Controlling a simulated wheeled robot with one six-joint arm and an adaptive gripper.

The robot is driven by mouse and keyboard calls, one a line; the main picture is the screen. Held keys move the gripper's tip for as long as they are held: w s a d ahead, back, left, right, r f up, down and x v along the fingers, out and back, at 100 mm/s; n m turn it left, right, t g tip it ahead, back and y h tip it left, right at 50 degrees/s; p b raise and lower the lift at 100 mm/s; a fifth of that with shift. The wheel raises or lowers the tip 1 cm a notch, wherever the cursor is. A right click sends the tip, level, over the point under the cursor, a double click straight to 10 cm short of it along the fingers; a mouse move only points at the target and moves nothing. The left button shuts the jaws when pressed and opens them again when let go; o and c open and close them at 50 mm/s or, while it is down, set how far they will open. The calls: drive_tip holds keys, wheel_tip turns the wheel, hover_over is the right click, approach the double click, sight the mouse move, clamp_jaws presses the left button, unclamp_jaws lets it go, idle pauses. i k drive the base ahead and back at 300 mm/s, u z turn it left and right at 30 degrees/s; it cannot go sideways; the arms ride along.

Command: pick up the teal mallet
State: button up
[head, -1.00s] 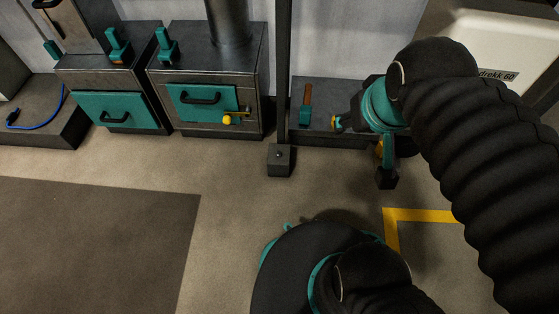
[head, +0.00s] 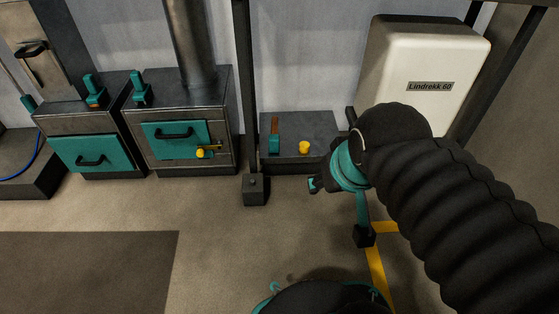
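The teal mallet (head: 274,143) rests on a low dark plinth (head: 325,125) at the back, with its brown handle pointing away toward the wall. Its teal head is at the near end and is in plain view. My gripper (head: 338,211) is to the right of the mallet and nearer to me, apart from it and over the floor in the picture. Its two fingers look spread apart with nothing between them. My arm hides part of the plinth's right end.
A yellow object (head: 304,147) sits on the plinth right of the mallet. A dark upright post (head: 246,90) stands just left of the plinth. A white cabinet (head: 425,60) is behind right. Floor in front is clear.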

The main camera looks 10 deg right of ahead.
sight(274, 139)
drive_tip(key=k, duration=0.55)
drive_tip(key=z, duration=0.65)
drive_tip(key=i, duration=1.2)
drive_tip(key=z, duration=0.05)
